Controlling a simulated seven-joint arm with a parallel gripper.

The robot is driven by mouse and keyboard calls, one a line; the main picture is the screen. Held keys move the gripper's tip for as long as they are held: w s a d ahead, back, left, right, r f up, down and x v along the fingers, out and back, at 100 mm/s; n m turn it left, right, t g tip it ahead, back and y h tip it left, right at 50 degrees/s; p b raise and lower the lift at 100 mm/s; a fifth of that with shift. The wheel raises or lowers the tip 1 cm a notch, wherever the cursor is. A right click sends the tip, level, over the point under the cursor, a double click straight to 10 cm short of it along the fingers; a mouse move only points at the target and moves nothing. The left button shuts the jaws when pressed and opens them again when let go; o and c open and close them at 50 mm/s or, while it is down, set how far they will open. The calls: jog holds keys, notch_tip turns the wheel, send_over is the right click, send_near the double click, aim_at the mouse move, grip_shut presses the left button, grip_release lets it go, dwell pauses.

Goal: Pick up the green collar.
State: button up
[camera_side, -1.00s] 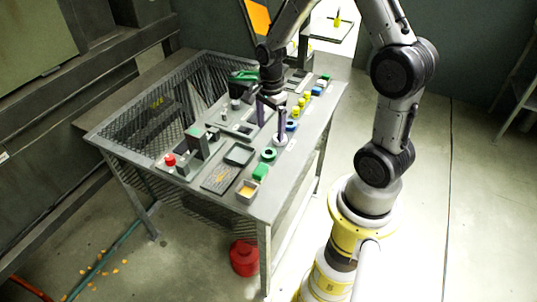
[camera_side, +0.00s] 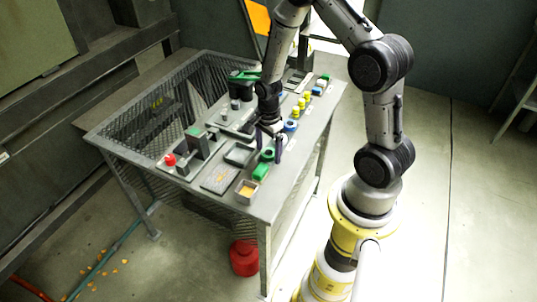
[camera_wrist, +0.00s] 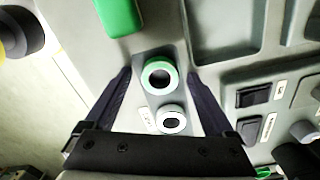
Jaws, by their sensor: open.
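The green collar (camera_wrist: 159,75) is a ring with a pale inner rim and a dark centre, lying on a grey plate. In the side view the collar (camera_side: 267,153) is on the table near its front edge, partly behind my gripper. My gripper (camera_side: 268,146) is open, pointing down above the collar. In the wrist view my dark fingers (camera_wrist: 160,74) stand apart on the left and right of the collar, with nothing between them gripped. Whether the tips are down at the collar's height I cannot tell.
A pale ring (camera_wrist: 171,119) lies close beside the collar. A green block (camera_wrist: 118,16) lies on the other side, and an empty grey tray (camera_wrist: 225,40) is to the right. Yellow parts (camera_side: 301,103) line the table's front edge farther back. A red can (camera_side: 243,258) stands on the floor.

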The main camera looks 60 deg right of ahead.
grip_shut()
dwell(0.3)
jog(key=shift+r, duration=0.15)
